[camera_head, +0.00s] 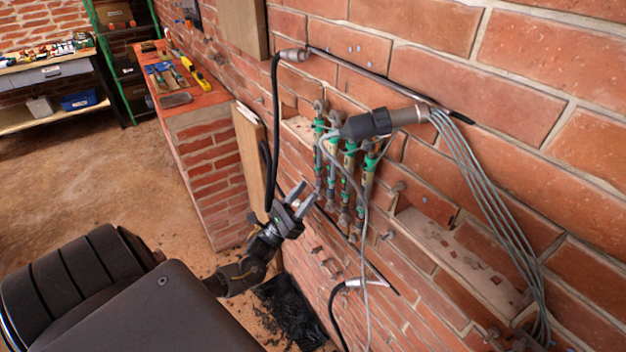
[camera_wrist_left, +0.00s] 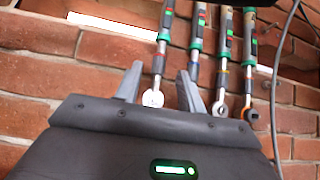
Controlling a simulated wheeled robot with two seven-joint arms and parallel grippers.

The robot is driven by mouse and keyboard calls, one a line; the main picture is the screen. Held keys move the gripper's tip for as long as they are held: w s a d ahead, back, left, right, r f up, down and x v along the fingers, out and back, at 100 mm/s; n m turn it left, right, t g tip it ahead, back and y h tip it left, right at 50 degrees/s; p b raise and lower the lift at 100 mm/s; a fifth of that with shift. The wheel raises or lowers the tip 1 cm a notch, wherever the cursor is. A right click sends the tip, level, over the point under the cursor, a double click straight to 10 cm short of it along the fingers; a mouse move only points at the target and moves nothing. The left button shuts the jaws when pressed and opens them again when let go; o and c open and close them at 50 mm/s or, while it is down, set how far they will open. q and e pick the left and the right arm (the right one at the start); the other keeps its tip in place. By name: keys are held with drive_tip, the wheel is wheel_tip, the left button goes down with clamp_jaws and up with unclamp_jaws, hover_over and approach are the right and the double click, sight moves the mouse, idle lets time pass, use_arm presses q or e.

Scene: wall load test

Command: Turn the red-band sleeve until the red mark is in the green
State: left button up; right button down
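Several upright rod-like sleeves with green bands (camera_head: 347,165) hang side by side on the brick wall in the head view. The red mark cannot be made out for certain. My left gripper (camera_head: 301,196) is open, just left of the sleeves. In the left wrist view its two fingers (camera_wrist_left: 160,90) stand apart, with the lower end of the leftmost sleeve (camera_wrist_left: 158,62) showing between them; contact cannot be told. My right gripper is not in view.
A dark cylinder (camera_head: 366,125) with a grey cable bundle (camera_head: 490,190) crosses the wall near the sleeve tops. A black hose (camera_head: 275,130) hangs left of them, and a thin grey cable passes in front. A tool-covered brick bench (camera_head: 210,160) stands left. Floor beyond is open.

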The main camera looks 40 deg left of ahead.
sight(318, 180)
use_arm(q)
drive_tip(key=p+x, duration=0.1)
drive_tip(key=x, duration=0.3)
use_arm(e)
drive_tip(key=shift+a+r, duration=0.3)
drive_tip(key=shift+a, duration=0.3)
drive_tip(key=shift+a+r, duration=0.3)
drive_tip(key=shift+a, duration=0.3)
use_arm(q)
drive_tip(key=shift+c, duration=0.3)
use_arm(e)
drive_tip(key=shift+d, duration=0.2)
